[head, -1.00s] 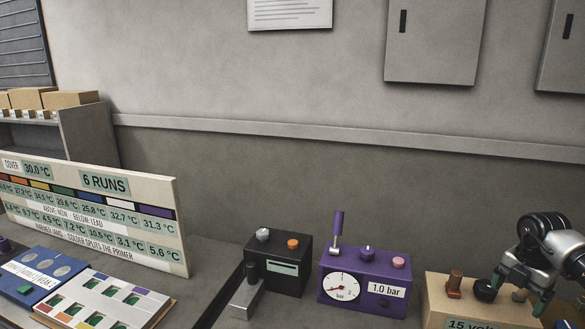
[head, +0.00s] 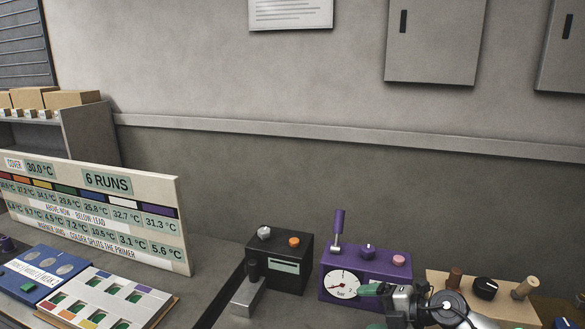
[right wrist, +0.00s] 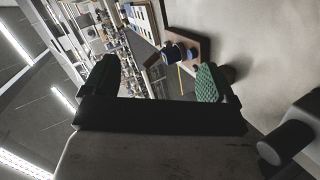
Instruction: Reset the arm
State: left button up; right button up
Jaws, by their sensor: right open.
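My right gripper (head: 374,307) is low in the head view, in front of the purple box with the dial (head: 366,268), and hides its lower right part. Its green-padded fingers are apart with nothing between them. The right wrist view also shows this gripper (right wrist: 158,82) open and empty, with one green ridged pad facing the camera. My left gripper is in no view.
The black box (head: 279,262) with a lever stands left of the purple box. The beige box (head: 455,283) with a black knob (head: 485,288) stands to the right. A sign board (head: 150,225) and a slotted tray (head: 103,300) are at left.

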jog(key=s+a+r+m+t+h, duration=0.2)
jog(key=s+a+r+m+t, duration=0.25)
jog(key=m+t, duration=0.65)
jog(key=s+d+f+m+g+h, duration=0.2)
jog(key=s+f+m+g+h, duration=0.1)
jog(key=s, duration=0.3)
jog(key=s+d+f+m+g+h, duration=0.3)
jog(key=s+f+m+h, duration=0.1)
jog(key=s+f+m, duration=0.2)
jog(key=s+d+f+m+g+h, duration=0.3)
jog(key=s+f+m, duration=0.1)
jog(key=s, duration=0.4)
jog(key=shift+d+f+m+h, duration=0.3)
jog(key=shift+m+h, duration=0.1)
jog(key=shift+m, duration=0.2)
jog(key=s+f+g+y, duration=0.15)
jog(key=s+g, duration=0.35)
jog(key=s, duration=0.5)
notch_tip(320, 180, down, 26)
jog(key=s+f+g, duration=0.1)
jog(key=s, duration=0.1)
jog(key=s+d+f+g, duration=0.1)
jog(key=s+d+f, duration=0.1)
jog(key=s+f, duration=1.3)
jog(key=shift+s+f, duration=0.15)
jog(key=shift+s, duration=0.15)
